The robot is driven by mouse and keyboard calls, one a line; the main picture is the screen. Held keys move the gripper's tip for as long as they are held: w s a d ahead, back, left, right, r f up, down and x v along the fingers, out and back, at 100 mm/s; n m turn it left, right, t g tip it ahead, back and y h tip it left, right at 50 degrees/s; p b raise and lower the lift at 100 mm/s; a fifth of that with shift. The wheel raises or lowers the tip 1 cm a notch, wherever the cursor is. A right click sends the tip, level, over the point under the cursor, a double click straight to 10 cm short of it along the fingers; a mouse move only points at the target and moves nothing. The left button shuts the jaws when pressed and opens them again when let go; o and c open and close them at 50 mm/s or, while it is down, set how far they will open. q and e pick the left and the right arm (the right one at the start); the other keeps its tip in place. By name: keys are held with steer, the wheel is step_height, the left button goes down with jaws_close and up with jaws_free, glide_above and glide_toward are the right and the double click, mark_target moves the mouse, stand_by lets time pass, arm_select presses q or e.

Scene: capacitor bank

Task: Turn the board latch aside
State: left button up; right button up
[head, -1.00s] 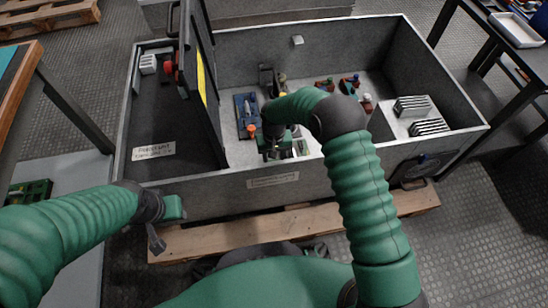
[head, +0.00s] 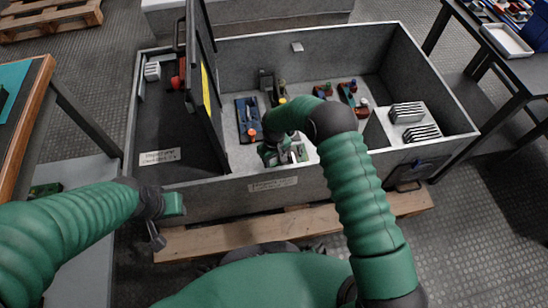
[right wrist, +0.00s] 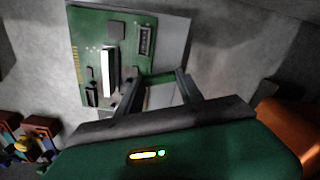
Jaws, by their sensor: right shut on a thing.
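A green circuit board (right wrist: 104,60) with a white connector lies on a light grey plate (right wrist: 173,40) in the right wrist view. Part of the board shows near the tub's front wall in the head view (head: 301,153). My right gripper (right wrist: 157,74) is at the board's edge, its two dark fingers a little apart with a small grey piece between the tips. This piece looks like the board latch; the fingers partly hide it. My right gripper (head: 276,157) reaches down inside the tub in the head view. My left gripper (head: 172,206) is outside the front wall; its jaws are unclear.
The grey tub (head: 245,187) has high walls around the work. An upright dark panel (head: 206,85) stands left of the right gripper. A blue block with an orange knob (head: 249,121), coloured parts (head: 350,96) and a slotted white box (head: 408,121) are nearby.

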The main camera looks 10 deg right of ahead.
steer(key=n+p, duration=0.2)
steer(key=n, duration=0.1)
steer(key=shift+r, duration=0.15)
steer(key=n+p, duration=0.1)
steer(key=n, duration=0.2)
steer(key=shift+n, duration=0.3)
steer(key=n+p, duration=0.1)
steer(key=n, duration=0.2)
steer(key=shift+n+p, duration=0.4)
steer(key=shift+n, duration=1.7)
steer(key=o, duration=1.4)
